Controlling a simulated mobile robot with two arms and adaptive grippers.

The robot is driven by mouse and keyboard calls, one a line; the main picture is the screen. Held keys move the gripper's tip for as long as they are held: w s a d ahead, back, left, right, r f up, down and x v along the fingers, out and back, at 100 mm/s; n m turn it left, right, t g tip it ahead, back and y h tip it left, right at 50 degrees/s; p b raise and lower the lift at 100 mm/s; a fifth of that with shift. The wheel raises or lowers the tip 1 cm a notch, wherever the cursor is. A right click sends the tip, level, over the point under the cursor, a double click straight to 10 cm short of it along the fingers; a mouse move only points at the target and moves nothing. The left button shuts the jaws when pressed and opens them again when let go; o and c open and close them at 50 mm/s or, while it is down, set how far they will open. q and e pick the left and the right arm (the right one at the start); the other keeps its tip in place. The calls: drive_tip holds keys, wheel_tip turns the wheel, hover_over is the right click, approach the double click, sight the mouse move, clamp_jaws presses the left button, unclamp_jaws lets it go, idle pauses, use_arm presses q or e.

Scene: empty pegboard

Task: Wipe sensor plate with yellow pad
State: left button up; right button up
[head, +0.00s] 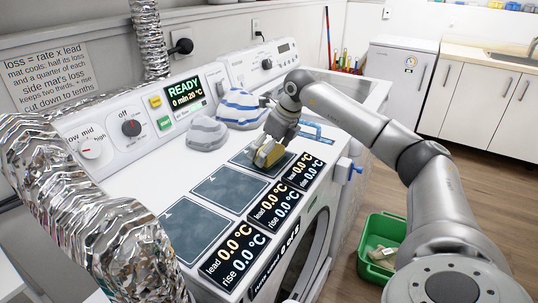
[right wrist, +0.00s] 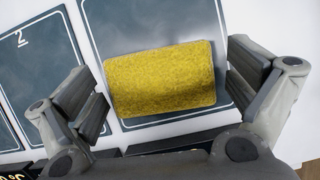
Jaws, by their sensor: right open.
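The yellow pad (head: 268,155) rests on the farthest of three dark sensor plates (head: 243,161), which is set in the white machine top. In the right wrist view the pad (right wrist: 160,78) lies across the lower part of that plate (right wrist: 125,25). My right gripper (head: 272,145) is open above the pad. In the right wrist view its fingers (right wrist: 165,92) stand on either side of the pad, the left one close to its end and the right one with a small gap. Part of the pad is hidden by the gripper in the head view. My left gripper is not in view.
The middle plate (head: 228,188) and nearest plate (head: 190,230) are bare. Dark readouts (head: 236,252) line the front edge. A grey lump (head: 207,132) and a blue-striped one (head: 240,107) sit behind. A foil duct (head: 95,210) crowds the left. A green bin (head: 372,268) stands on the floor.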

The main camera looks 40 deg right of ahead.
drive_tip(key=c, duration=0.7)
drive_tip(key=shift+c, duration=0.2)
drive_tip(key=shift+r, duration=0.1)
drive_tip(key=shift+r+p, duration=0.4)
drive_tip(key=shift+p, duration=0.1)
wheel_tip(320, 180, up, 3)
drive_tip(key=p, duration=0.2)
drive_tip(key=shift+f+p, duration=0.15)
drive_tip(key=shift+p, duration=0.25)
drive_tip(key=s+d+r, duration=0.6)
drive_tip(key=s+r, duration=0.3)
drive_tip(key=s, duration=0.3)
drive_tip(key=shift+s+d+r+p, duration=0.2)
drive_tip(key=shift+p, duration=0.2)
